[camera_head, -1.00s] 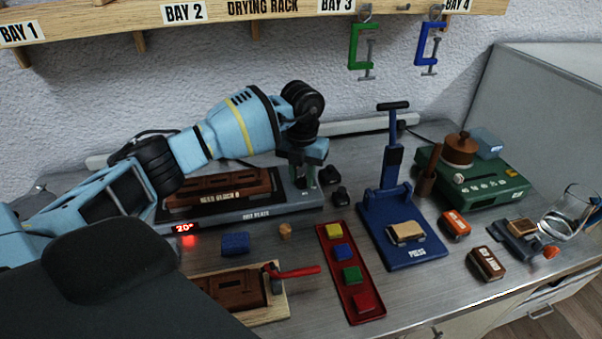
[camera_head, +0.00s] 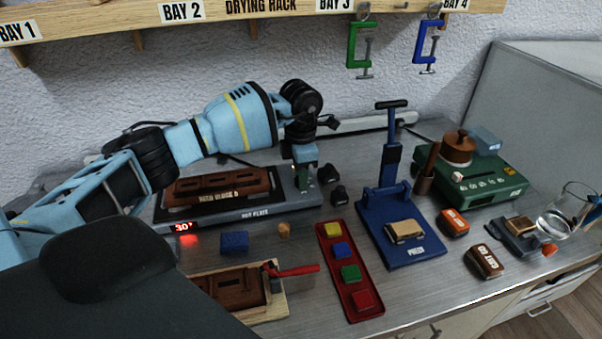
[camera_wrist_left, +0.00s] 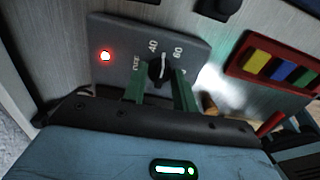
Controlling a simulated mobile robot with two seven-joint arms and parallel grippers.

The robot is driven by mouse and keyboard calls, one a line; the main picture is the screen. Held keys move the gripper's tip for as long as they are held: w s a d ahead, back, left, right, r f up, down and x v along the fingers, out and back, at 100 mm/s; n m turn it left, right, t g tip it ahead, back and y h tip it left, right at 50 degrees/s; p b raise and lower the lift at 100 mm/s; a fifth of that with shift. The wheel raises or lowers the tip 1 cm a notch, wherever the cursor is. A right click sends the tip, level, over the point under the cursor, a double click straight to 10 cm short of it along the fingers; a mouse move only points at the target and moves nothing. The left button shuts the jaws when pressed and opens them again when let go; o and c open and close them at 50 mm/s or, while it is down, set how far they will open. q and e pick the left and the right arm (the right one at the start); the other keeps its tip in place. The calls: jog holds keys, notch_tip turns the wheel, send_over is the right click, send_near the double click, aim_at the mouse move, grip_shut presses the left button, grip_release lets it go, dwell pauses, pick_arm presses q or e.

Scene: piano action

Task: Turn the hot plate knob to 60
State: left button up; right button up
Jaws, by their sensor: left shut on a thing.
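The hot plate (camera_head: 245,212) stands at the back left with a dark brown block labelled as block B on it. Its red display (camera_head: 183,227) reads 30°. The black knob (camera_wrist_left: 156,69) shows in the left wrist view on the grey panel, with OFF, 40 and 60 printed around it; its exact pointing is hard to read. A red light (camera_wrist_left: 105,56) glows on that panel. My left gripper (camera_head: 306,182) points down at the hot plate's right end. Its green fingers (camera_wrist_left: 160,88) are shut on the knob, and they partly hide it.
A red tray (camera_head: 325,262) with coloured blocks and a blue press (camera_head: 425,248) stand to the right. Clamps hang above.

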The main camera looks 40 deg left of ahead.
pick_arm(q)
jog(key=m, duration=0.6)
jog(key=shift+b, duration=0.3)
dwell(0.4)
jog(key=o, duration=1)
jog(key=shift+r, duration=0.1)
jog(key=shift+r, duration=3.8)
